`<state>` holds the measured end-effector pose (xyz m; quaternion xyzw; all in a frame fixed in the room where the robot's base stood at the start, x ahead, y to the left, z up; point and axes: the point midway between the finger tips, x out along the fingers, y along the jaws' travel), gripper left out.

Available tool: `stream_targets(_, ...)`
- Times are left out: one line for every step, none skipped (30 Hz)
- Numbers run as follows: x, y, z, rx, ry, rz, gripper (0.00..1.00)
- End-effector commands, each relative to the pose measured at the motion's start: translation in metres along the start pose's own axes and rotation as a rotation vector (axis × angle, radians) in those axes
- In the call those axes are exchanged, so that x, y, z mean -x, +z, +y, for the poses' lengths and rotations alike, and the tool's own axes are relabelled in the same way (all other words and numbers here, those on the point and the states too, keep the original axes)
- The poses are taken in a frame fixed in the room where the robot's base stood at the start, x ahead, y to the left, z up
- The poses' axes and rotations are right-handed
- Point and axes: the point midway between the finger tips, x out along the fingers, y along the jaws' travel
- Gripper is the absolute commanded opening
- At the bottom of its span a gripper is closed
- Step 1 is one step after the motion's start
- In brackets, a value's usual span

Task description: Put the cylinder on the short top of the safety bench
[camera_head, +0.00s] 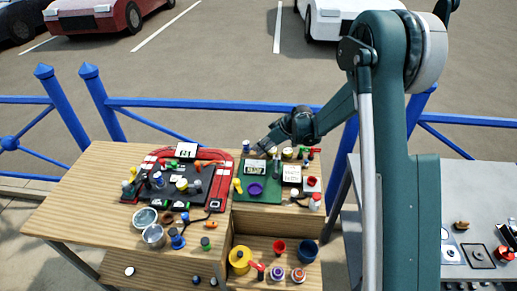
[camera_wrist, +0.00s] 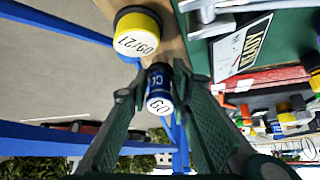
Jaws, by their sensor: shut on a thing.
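My gripper (camera_wrist: 156,92) is shut on a dark blue cylinder (camera_wrist: 158,78) with a white, numbered end, held between the fingertips in the wrist view. In the head view my gripper (camera_head: 264,150) is over the far edge of the wooden safety bench (camera_head: 95,185), by the green mat (camera_head: 282,194). A small blue and white thing (camera_head: 246,146) beside the fingertips there looks like the cylinder; whether it touches the bench I cannot tell. A yellow and black cylinder (camera_wrist: 137,31) marked 09/21 is near the held one in the wrist view.
A black and red board (camera_head: 212,177) crowded with small items lies left of the mat. Metal tins (camera_head: 153,236) stand at the front. A lower shelf (camera_head: 262,277) holds a yellow pot (camera_head: 239,260) and cups. Blue railing (camera_head: 200,103) runs behind. The bench's left end is clear.

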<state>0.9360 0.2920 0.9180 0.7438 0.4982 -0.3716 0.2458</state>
Motion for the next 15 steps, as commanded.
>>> stream_targets(0.0,-0.002,-0.001,0.003,-0.001,-0.022,0.08)
stream_targets(-0.001,-0.003,-0.001,0.003,-0.001,-0.036,0.08)
stream_targets(-0.001,-0.004,-0.001,0.002,0.0,-0.056,0.08)
stream_targets(-0.002,-0.006,-0.001,0.003,-0.001,-0.071,0.08)
stream_targets(-0.002,-0.006,-0.001,0.004,-0.001,-0.087,0.08)
stream_targets(-0.003,-0.007,-0.001,0.003,0.0,-0.109,0.08)
stream_targets(-0.003,-0.008,-0.001,0.002,-0.001,-0.125,0.08)
stream_targets(-0.004,-0.009,-0.001,0.003,0.0,-0.141,0.08)
stream_targets(-0.004,-0.01,-0.001,0.003,0.0,-0.161,0.08)
stream_targets(-0.005,-0.01,-0.001,0.003,0.001,-0.176,0.08)
stream_targets(-0.005,-0.011,-0.001,0.003,0.0,-0.189,0.08)
stream_targets(-0.006,-0.011,-0.001,0.003,0.0,-0.208,0.08)
stream_targets(-0.006,-0.012,-0.001,0.002,0.0,-0.22,0.08)
stream_targets(-0.006,-0.013,-0.001,0.002,0.001,-0.232,0.08)
stream_targets(-0.006,-0.013,-0.001,0.002,0.002,-0.247,0.08)
